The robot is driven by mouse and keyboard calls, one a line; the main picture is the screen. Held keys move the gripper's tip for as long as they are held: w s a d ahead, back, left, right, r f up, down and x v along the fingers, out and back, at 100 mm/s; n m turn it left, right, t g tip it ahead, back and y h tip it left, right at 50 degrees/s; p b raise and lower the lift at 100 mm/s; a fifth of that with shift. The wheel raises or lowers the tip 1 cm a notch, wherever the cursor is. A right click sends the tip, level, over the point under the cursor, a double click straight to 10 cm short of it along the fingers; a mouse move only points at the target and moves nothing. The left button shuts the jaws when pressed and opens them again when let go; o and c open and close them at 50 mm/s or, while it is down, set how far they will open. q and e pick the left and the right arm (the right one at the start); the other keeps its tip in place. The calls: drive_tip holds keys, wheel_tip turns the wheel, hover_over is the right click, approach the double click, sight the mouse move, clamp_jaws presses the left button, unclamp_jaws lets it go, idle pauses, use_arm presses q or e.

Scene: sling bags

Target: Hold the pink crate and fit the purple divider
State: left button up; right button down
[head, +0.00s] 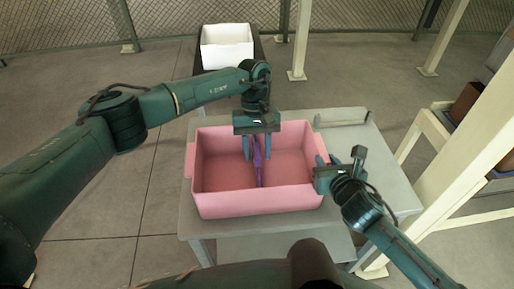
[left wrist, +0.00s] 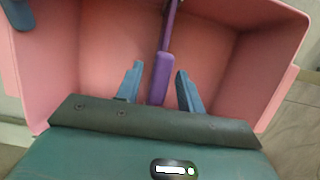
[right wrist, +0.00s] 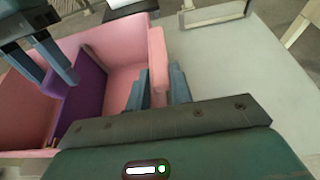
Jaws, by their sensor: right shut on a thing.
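The pink crate (head: 250,203) stands on a grey table, its open top up. The purple divider (head: 259,172) stands on edge inside it, near the middle, running from front to back. It also shows in the left wrist view (left wrist: 161,80) and the right wrist view (right wrist: 86,92). My left gripper (head: 258,152) points down into the crate; its fingers are apart, one on each side of the divider, with gaps visible in the left wrist view. My right gripper (head: 326,170) is shut on the crate's right rim (right wrist: 157,50). The divider's lower edge is hard to see.
The grey table (head: 375,165) has free room right of the crate. A grey bracket-like piece (head: 341,117) lies at its back right. A white bin (head: 227,47) stands on a dark stand behind. Cream posts (head: 480,120) rise at the right.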

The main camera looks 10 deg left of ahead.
use_arm(q)
drive_tip(key=shift+o, duration=0.3)
drive_tip(key=v, duration=1.2)
use_arm(e)
drive_tip(key=c, duration=1.2)
unclamp_jaws()
drive_tip(key=shift+o, duration=0.2)
